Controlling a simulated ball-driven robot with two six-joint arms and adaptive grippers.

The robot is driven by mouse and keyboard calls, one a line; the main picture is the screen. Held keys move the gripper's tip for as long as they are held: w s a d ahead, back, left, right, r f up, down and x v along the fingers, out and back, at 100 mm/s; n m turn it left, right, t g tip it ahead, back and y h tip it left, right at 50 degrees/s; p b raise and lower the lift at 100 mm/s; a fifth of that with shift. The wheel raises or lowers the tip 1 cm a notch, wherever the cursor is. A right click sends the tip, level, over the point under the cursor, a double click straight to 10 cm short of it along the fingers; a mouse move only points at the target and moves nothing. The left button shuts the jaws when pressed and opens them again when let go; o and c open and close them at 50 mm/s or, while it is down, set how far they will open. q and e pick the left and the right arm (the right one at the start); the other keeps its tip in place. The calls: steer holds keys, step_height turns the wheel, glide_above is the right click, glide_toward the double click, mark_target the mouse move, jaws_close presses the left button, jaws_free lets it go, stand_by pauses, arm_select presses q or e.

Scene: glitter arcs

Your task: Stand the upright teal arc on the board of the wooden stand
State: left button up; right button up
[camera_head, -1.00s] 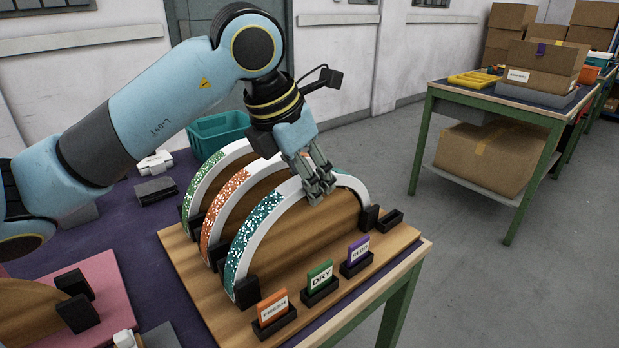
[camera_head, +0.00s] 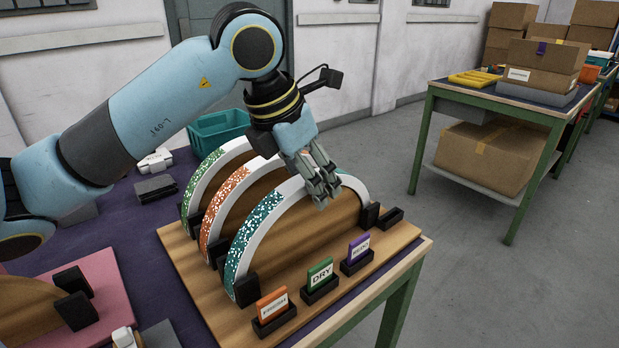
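The teal arc (camera_head: 253,232), white-faced with teal speckles on its outer rim, stands upright on the board of the wooden stand (camera_head: 180,262). Its near foot is at a black block (camera_head: 246,289) and its far foot at another (camera_head: 370,215). An orange arc (camera_head: 222,198) and a green arc (camera_head: 203,172) stand upright behind it. My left gripper (camera_head: 324,200) is at the top of the teal arc, its fingers overlapping the rim. Whether they are closed on it or just beside it is unclear. My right gripper is not in view.
Three cards stand in black holders along the front edge: orange (camera_head: 272,303), green (camera_head: 320,271) and purple (camera_head: 359,248). An empty black holder (camera_head: 391,217) lies at the right. A pink mat (camera_head: 103,283) is at the left, and a teal bin (camera_head: 216,130) behind.

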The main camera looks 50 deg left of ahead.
arm_select(q)
steer(key=shift+o, duration=0.4)
steer(key=o, duration=0.3)
steer(key=shift+r+p, duration=2.65)
steer(key=shift+r, duration=1.4)
steer(key=shift+f, duration=0.1)
